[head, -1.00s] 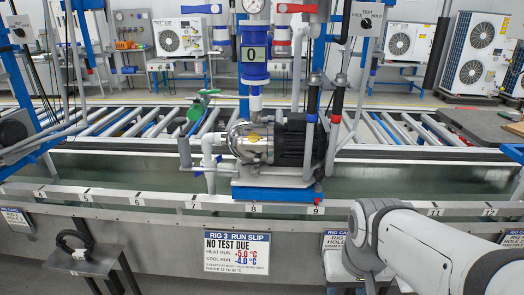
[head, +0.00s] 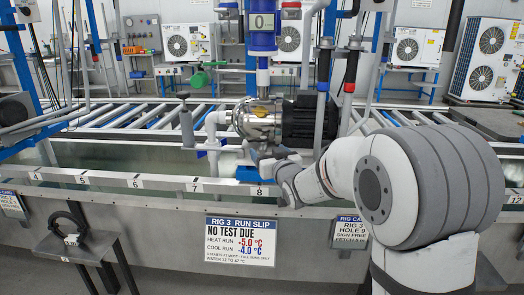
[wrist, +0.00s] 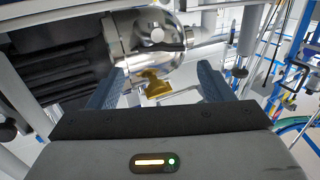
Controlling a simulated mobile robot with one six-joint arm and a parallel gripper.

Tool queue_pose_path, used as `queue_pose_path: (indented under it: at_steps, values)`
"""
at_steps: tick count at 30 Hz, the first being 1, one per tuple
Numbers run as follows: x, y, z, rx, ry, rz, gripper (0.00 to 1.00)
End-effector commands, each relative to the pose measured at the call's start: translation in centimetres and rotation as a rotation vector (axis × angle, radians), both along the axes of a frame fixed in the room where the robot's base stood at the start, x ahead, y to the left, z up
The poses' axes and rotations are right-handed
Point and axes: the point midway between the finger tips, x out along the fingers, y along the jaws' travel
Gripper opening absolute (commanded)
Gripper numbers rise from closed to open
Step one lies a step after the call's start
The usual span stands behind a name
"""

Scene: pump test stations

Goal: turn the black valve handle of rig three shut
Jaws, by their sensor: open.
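Rig three's pump has a shiny steel head (head: 258,122) and a black motor (head: 300,120). My gripper (head: 262,160) is low in front of the pump head. In the wrist view my gripper (wrist: 160,80) is open, its two blue-grey fingers apart. Between and beyond the fingers are a brass-coloured fitting (wrist: 155,85) and the steel pump head (wrist: 145,35). A dark bar (wrist: 165,47) crosses the pump head; I cannot tell if it is the valve handle. A black knob tops a grey post (head: 185,125) left of the pump.
The Rig 3 run slip (head: 240,241) hangs on the front panel and reads "NO TEST DUE". Grey pipes, with blue and red bands, rise right of the pump. A roller conveyor (head: 130,115) runs behind. A small shelf (head: 80,245) with a black hook-shaped part is at left.

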Motion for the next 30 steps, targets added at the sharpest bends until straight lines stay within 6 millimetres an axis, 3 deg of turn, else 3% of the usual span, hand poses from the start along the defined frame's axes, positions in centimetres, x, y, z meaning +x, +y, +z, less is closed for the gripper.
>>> queue_pose_path:
  at_steps: [15,27,30]
  values:
    - [6.4,2.8,0.0,0.005,-0.014,0.006,0.74]
    - [7.2,3.0,0.1,0.005,-0.012,0.004,0.74]
    - [7.2,3.0,0.1,0.005,-0.012,0.004,0.66]
